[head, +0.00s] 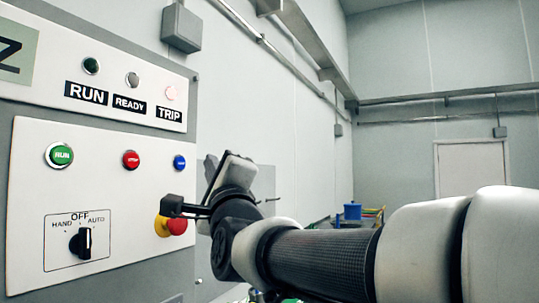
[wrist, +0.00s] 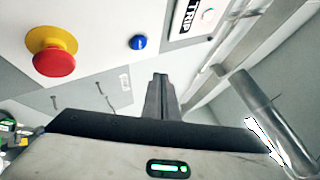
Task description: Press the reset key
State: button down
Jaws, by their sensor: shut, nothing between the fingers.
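The small blue button (head: 179,162) is the likely reset key; its white lettering is too small to read. It is on the light control panel (head: 100,200), right of the red button. It also shows in the wrist view (wrist: 137,42), above and left of my fingertips. My gripper (head: 172,206) is shut and empty. In the head view its tips appear just below the blue button and partly cover the emergency stop. In the wrist view the closed fingers (wrist: 160,80) point toward the panel, apart from the button in the picture.
The red mushroom emergency stop (head: 177,226) on its yellow collar sits below the blue button. A green RUN button (head: 59,155), a red button (head: 131,160) and a HAND/OFF/AUTO selector (head: 80,242) are further left. The TRIP lamp (head: 170,93) above looks pale pink.

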aim_at(180, 163)
jog(key=shift+w+a+p, duration=0.15)
jog(key=shift+w+a, duration=0.2)
jog(key=shift+a, duration=0.4)
jog(key=shift+w+a+p, duration=0.1)
jog(key=shift+w+a, duration=0.2)
jog(key=shift+a, duration=0.5)
jog(key=shift+w+a+p, duration=0.15)
jog(key=shift+w+a, duration=0.2)
jog(key=shift+a, duration=0.4)
jog(key=shift+f, duration=0.1)
jog(key=shift+w+a+b, duration=0.15)
jog(key=shift+a+b, duration=0.2)
jog(key=shift+w+a, duration=0.15)
jog(key=shift+a, duration=0.25)
dwell(0.9)
jog(key=shift+d+b, duration=0.1)
jog(key=shift+b, duration=0.25)
jog(key=shift+s+d+b, duration=0.35)
jog(key=shift+d+b, duration=0.25)
jog(key=shift+b, duration=0.15)
jog(key=shift+d, duration=0.1)
